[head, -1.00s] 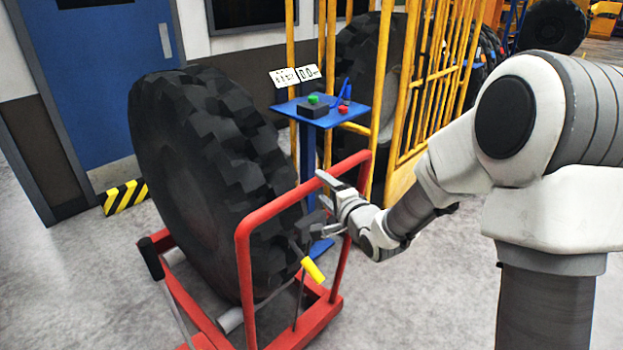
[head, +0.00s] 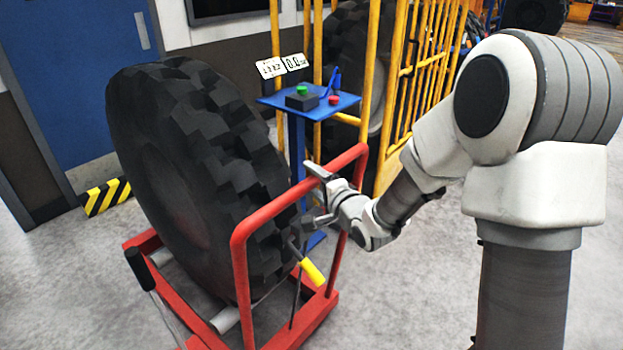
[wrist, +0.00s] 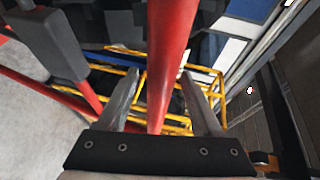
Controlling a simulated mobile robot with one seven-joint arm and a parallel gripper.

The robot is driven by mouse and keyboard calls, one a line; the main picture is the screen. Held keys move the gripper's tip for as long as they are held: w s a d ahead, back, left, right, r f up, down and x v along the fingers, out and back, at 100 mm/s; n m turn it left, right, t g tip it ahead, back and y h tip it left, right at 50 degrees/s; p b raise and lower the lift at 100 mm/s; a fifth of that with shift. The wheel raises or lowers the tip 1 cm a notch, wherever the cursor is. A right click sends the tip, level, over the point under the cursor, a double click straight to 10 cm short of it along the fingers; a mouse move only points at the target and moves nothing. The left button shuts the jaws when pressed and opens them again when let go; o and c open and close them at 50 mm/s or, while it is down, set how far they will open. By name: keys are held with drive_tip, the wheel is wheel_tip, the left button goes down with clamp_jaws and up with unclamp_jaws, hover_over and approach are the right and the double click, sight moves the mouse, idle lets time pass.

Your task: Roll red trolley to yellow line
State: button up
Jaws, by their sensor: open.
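The red trolley (head: 240,262) stands on the grey floor in the head view and carries a large black tyre (head: 180,165) upright. Its tubular red handle frame faces me, with a yellow-gripped lever (head: 312,271) inside it. My gripper (head: 318,195) is at the upper right part of the handle frame. In the wrist view, a red bar (wrist: 170,60) runs between the two open fingers of my gripper (wrist: 160,100). I cannot tell if they touch it. The yellow line is not visible on the floor.
A blue stand (head: 297,145) with a green and a red button is just behind the trolley. A yellow cage (head: 420,75) with tyres is beyond it. A yellow-black striped block (head: 105,197) lies by the blue door (head: 75,80). Floor at right is clear.

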clamp_jaws()
idle(0.3)
idle(1.1)
